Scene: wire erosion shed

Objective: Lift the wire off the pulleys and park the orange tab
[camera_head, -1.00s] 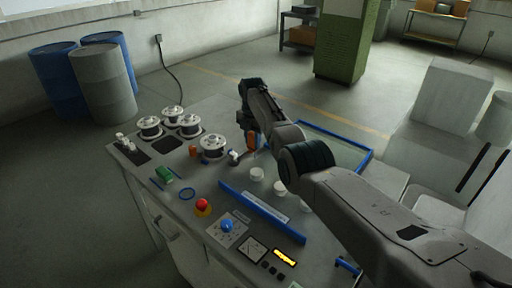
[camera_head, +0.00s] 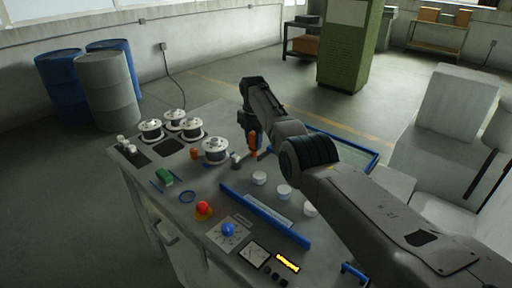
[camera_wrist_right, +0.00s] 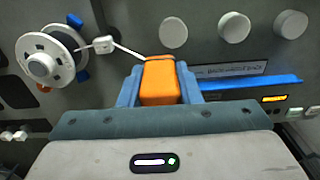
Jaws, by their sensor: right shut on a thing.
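My right gripper (camera_wrist_right: 160,88) is shut on the orange tab (camera_wrist_right: 160,80), which sits between its blue fingers; the tab also shows in the head view (camera_head: 253,140). A thin pale wire (camera_wrist_right: 130,51) runs from the tab to a small white block (camera_wrist_right: 103,45) beside a white wire spool (camera_wrist_right: 42,66). My left gripper is not in view.
More spools (camera_head: 151,130) stand at the table's back left. A blue bar (camera_head: 265,215) lies in front of the pulleys. A blue-edged frame (camera_head: 345,142) is behind my right arm.

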